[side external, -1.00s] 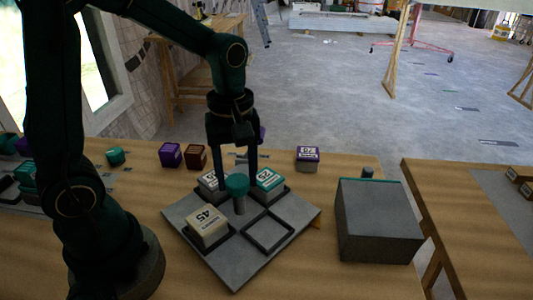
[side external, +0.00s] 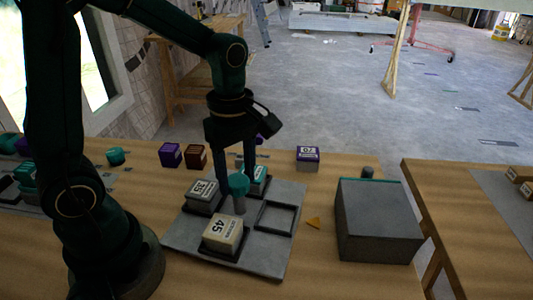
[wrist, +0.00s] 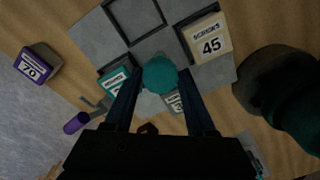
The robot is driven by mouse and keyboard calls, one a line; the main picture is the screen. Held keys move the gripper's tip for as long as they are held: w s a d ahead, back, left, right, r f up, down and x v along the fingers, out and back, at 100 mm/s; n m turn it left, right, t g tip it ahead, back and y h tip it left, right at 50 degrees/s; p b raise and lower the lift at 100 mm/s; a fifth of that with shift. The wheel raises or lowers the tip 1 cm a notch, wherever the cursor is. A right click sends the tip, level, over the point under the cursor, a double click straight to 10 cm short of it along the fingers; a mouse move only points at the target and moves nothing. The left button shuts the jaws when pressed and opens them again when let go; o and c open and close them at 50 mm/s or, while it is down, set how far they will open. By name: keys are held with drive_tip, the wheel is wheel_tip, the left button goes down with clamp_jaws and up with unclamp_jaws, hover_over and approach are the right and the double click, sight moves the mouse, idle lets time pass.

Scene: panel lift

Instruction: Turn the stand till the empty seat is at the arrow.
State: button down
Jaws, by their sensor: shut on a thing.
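The stand is a grey square plate (side external: 262,259) with a teal knob (side external: 238,184) on a post at its centre. My gripper (side external: 236,178) is shut on the knob, which also shows between the fingers in the wrist view (wrist: 160,75). Three seats hold boxes: a cream box marked 45 (side external: 224,234) in front, a pale box marked 35 (side external: 203,194) at left, and a teal box (side external: 260,175) at back, partly hidden by the knob. The empty seat (side external: 291,220), a dark square frame, is at right. The orange arrow (side external: 313,223) lies just beyond it, roughly in line with it.
A large grey block (side external: 378,225) stands right of the arrow. A purple-topped box marked 70 (side external: 307,158), a purple box (side external: 170,155) and a dark red box (side external: 196,156) stand behind the stand. The table front at right is clear.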

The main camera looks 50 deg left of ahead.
drive_tip(key=shift+n, duration=0.9)
drive_tip(key=shift+c, duration=1.2)
unclamp_jaws()
drive_tip(key=shift+r, duration=2.55)
